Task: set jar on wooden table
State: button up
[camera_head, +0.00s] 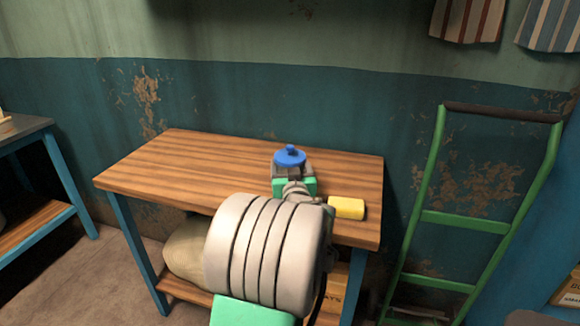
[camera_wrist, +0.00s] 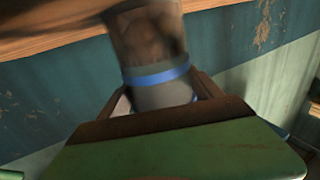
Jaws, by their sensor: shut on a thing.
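The jar has a blue knobbed lid (camera_head: 290,157) and a see-through body, mostly hidden by my arm in the head view. It appears over the far right part of the wooden table (camera_head: 190,165). My gripper (camera_head: 292,174) is shut on the jar near its lid end. In the wrist view the jar's clear, brownish body (camera_wrist: 146,38) and a blue band show between the brown fingers of my gripper (camera_wrist: 163,95). The picture there is turned over, with the wood at the top. I cannot tell whether the jar's base touches the table.
A yellow block (camera_head: 346,207) shows beside my arm near the table's right front edge. The table's left half is clear. A green hand truck (camera_head: 465,221) stands to the right. A sack (camera_head: 185,255) lies on the lower shelf. Another table (camera_head: 22,128) stands at left.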

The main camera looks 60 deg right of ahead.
jog(key=o, duration=1.8)
jog(key=shift+o, duration=0.2)
jog(key=shift+s+a+r, duration=0.1)
jog(key=shift+r, duration=0.05)
jog(key=b+v, duration=0.1)
jog(key=v, duration=1.1)
